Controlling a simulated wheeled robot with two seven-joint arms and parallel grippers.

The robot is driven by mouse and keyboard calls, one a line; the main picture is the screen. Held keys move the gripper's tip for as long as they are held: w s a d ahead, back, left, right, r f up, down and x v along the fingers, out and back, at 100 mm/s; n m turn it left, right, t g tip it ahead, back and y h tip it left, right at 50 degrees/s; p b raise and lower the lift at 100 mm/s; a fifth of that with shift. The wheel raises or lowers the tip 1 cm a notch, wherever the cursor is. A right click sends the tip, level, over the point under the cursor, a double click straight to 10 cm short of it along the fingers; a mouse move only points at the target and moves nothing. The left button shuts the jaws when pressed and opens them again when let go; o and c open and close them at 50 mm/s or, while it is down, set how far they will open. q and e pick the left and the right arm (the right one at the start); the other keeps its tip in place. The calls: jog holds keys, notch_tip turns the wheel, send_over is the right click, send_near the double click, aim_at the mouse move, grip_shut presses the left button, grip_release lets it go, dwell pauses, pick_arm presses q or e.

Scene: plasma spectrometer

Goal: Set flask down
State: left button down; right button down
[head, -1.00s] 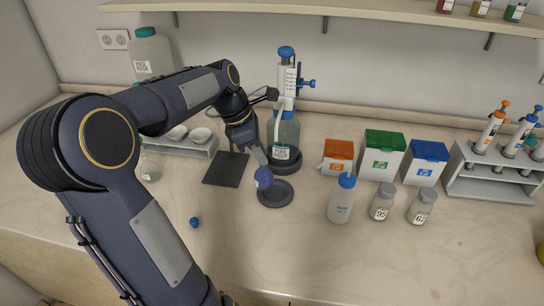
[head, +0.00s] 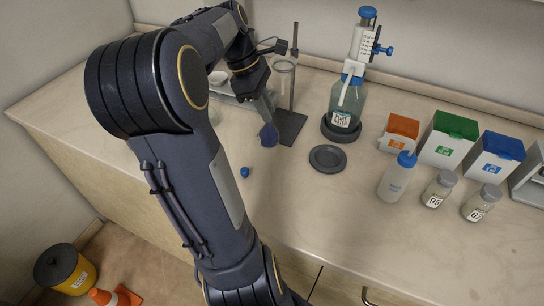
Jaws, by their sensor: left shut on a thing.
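The flask hangs below the fingers, slightly tilted, and overlaps the left edge of the dark stand base (head: 291,128) in the head view. I cannot tell whether its bottom touches anything. A round dark pad (head: 327,158) lies empty to the right of the flask. A small blue cap (head: 244,172) lies on the bench in front of it. My right gripper is not in view.
The stand carries a glass vessel (head: 283,80) behind the flask. A dispenser bottle (head: 346,102) stands to the right, then an orange box (head: 401,130), a green box (head: 448,140), a wash bottle (head: 396,180) and two labelled jars. The front middle of the bench (head: 310,215) is clear.

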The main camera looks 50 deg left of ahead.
pick_arm(q)
jog(key=s+d+r+m+g+p, duration=0.1)
jog(key=s+d+r+m, duration=0.25)
jog(key=d, duration=0.35)
jog(key=s+d+r+m+g+h+p, duration=0.1)
jog(key=s+d+r+m, duration=0.1)
jog(key=s+d, duration=0.4)
jog(key=s+d+r+m+g+p, duration=0.1)
jog(key=s+d+r+m, duration=0.2)
jog(key=d, duration=0.5)
jog(key=w+a+f, duration=0.3)
jog(key=a+f, duration=0.3)
jog(key=w+a+f, duration=0.4)
jog(key=a+f, duration=0.2)
jog(key=f, duration=0.1)
jog(key=shift+f+p, duration=0.25)
jog(key=shift+p, duration=0.05)
jog(key=shift+f+n, duration=0.1)
jog(key=shift+n, duration=0.15)
jog(key=shift+f, duration=0.15)
jog(key=c, duration=1.3)
grip_release()
jog(key=shift+c, duration=0.2)
